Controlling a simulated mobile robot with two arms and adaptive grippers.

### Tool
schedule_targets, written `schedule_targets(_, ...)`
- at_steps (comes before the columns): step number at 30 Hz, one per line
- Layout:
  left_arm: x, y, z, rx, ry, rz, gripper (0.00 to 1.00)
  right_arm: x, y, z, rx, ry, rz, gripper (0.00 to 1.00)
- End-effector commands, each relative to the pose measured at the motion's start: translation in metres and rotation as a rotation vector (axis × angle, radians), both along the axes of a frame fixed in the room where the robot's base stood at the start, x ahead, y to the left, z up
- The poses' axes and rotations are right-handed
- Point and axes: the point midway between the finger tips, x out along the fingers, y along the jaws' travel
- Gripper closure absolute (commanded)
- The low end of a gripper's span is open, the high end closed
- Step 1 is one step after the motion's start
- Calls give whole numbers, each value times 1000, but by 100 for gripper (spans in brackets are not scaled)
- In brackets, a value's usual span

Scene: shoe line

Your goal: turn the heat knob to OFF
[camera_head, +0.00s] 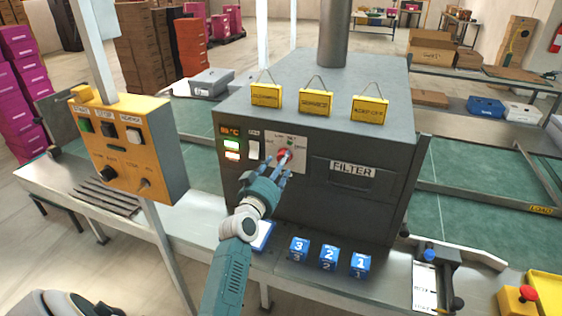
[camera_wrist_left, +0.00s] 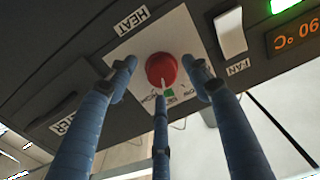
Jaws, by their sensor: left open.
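The red heat knob (camera_head: 285,156) is on a pale plate (camera_head: 273,143) on the dark oven's front. In the left wrist view, turned upside down, the knob (camera_wrist_left: 161,70) shows below the HEAT label (camera_wrist_left: 128,20). Its white pointer line faces the small green mark on the plate, among small labels that are hard to read. My left gripper (camera_head: 276,177) is open. Its three blue fingers spread around the knob, with a gap on each side; I cannot tell if the lower finger touches it. My right gripper is not in view.
A white FAN switch (camera_wrist_left: 230,32) and a lit temperature display (camera_head: 230,131) sit beside the plate. A FILTER panel (camera_head: 350,180) is to the right. Several blue numbered blocks (camera_head: 329,254) stand on the ledge below. An orange control box (camera_head: 128,148) stands left.

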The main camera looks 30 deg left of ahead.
Motion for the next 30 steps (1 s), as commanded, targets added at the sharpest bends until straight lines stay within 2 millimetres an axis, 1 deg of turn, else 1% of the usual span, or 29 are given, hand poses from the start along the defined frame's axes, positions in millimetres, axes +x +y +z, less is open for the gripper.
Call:
schedule_targets(1,5,1,1,1,-1,0,50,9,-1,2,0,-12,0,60)
schedule_targets(3,9,3,0,1,0,0,50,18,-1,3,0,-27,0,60)
schedule_targets(5,11,3,1,1,-1,1,50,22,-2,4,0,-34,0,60)
schedule_targets(8,13,3,0,0,-1,1,50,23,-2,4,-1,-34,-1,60)
schedule_targets(13,13,3,0,1,-1,0,50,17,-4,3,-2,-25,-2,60)
schedule_targets(14,12,3,0,1,-1,0,54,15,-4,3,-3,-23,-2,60)
schedule_targets(15,12,3,0,1,0,0,62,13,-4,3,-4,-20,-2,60)
schedule_targets(17,12,3,0,1,0,0,74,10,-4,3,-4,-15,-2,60)
schedule_targets(18,12,3,0,1,0,0,82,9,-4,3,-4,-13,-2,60)
schedule_targets(20,12,3,0,1,0,0,94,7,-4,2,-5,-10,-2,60)
schedule_targets(30,12,3,-2,-23,-1,0,95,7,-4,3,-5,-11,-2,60)
